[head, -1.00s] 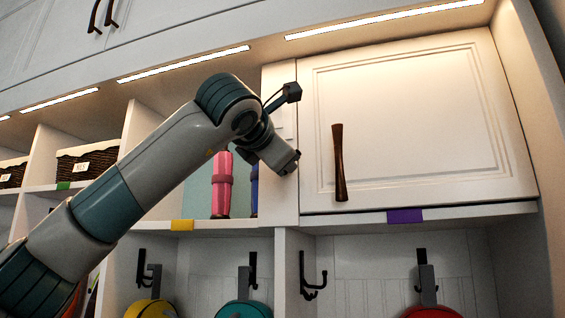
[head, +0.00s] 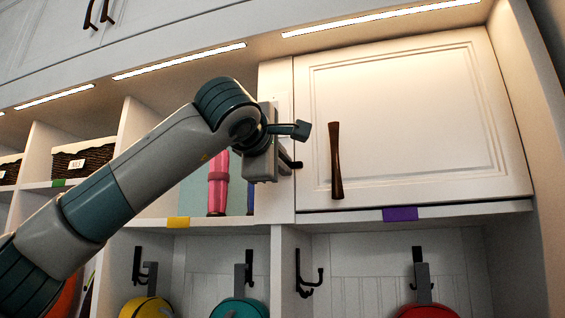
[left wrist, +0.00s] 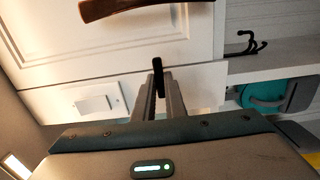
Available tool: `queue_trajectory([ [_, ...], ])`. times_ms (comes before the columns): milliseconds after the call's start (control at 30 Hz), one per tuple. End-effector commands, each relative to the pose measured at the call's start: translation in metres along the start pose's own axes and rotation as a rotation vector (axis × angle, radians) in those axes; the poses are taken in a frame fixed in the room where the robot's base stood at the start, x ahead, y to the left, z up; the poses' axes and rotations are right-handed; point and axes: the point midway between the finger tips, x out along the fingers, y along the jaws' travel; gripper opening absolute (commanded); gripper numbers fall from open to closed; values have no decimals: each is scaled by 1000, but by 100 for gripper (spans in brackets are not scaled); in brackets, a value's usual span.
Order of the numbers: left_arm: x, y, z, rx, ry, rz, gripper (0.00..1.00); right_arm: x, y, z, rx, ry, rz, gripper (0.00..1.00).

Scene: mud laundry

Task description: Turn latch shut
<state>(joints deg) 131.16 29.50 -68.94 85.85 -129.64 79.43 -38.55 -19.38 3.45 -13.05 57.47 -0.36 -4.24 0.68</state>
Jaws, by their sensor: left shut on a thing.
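A small dark latch (left wrist: 157,72) shows between the fingertips of my left gripper (left wrist: 164,92) in the left wrist view. The gripper is shut on it, and the fingers hide part of it. In the head view my left gripper (head: 283,166) is at the narrow white panel (head: 280,205) just left of the cabinet door. A dark tip of the latch (head: 294,164) pokes out to its right. The white cabinet door (head: 420,120) looks closed, with a long brown handle (head: 336,160) near its left edge. My right gripper is not in view.
A pink bottle (head: 218,185) stands in the open cubby behind my left arm. Below are dark hooks (head: 310,280) and hanging bags, one teal (head: 240,308). A pale square plate (left wrist: 98,104) is on the panel beside the gripper in the left wrist view.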

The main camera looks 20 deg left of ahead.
Motion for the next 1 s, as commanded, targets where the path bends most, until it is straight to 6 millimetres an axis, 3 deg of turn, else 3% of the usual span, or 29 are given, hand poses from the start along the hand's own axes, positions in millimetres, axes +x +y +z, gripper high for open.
queue_trajectory([
  [433,0,-2,1,19,-1,-4,0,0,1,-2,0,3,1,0],
  [467,0,-2,1,18,-1,-4,13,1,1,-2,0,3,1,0],
  [533,0,-2,1,18,-1,-4,30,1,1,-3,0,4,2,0],
  [1000,-4,-1,0,15,0,-1,30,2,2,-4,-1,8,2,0],
])
